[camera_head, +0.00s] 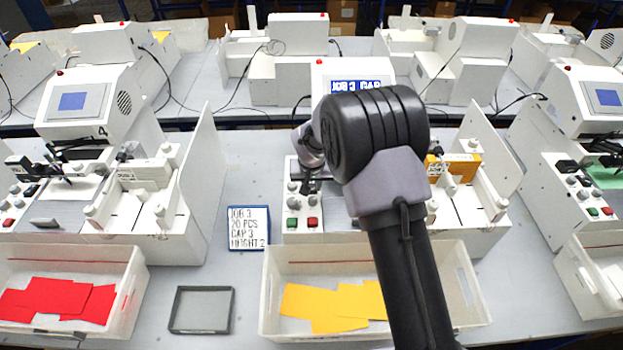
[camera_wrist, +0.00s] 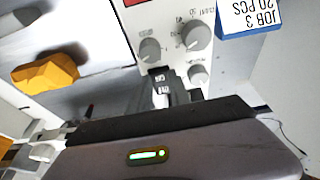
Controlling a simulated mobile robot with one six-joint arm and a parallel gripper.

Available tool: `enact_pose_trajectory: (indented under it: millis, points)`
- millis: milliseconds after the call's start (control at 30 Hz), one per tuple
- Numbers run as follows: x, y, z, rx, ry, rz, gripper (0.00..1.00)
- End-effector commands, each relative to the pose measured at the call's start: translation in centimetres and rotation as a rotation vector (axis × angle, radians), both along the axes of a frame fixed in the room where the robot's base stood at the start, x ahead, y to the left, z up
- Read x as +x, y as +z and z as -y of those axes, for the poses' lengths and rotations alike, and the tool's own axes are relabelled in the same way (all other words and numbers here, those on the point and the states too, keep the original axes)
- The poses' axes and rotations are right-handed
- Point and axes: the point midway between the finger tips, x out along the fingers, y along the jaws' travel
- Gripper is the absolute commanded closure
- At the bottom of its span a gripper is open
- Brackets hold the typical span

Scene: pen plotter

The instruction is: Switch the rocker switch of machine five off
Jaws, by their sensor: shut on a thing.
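The middle machine (camera_head: 345,75) has a lit screen reading JOB 3; my arm hides much of it, and I see no number on it. The machine to its left is marked 4. The middle machine's control panel (camera_head: 303,222) carries grey knobs and a green and a red button. The rocker switch (camera_wrist: 160,85), with ON/OFF-like marking, shows upside down in the wrist view beside the knobs. My gripper (camera_wrist: 180,97) is at the rocker switch, its fingers shut and covering part of it. In the head view my gripper (camera_head: 311,178) is over the panel's upper end.
A job card (camera_head: 248,228) stands left of the panel. A white bin (camera_head: 275,290) with yellow sheets and a dark tray (camera_head: 202,310) are in front. Upright white side panels (camera_head: 202,175) stand between machines. A yellow piece (camera_wrist: 45,73) lies left in the wrist view.

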Motion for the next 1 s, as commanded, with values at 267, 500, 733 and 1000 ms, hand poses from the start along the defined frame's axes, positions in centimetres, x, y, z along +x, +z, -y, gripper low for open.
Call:
enact_pose_trajectory:
  millis: [267, 500, 733, 1000]
  points:
    - [0.77, 0.73, 0.01, 0.002, -0.001, -0.216, 1.00]
    - [0.75, 0.53, -0.02, 0.003, 0.000, -0.251, 1.00]
    - [0.75, 0.54, -0.03, 0.003, 0.000, -0.250, 0.63]
    - [0.73, 0.53, -0.04, 0.002, 0.000, -0.250, 0.55]
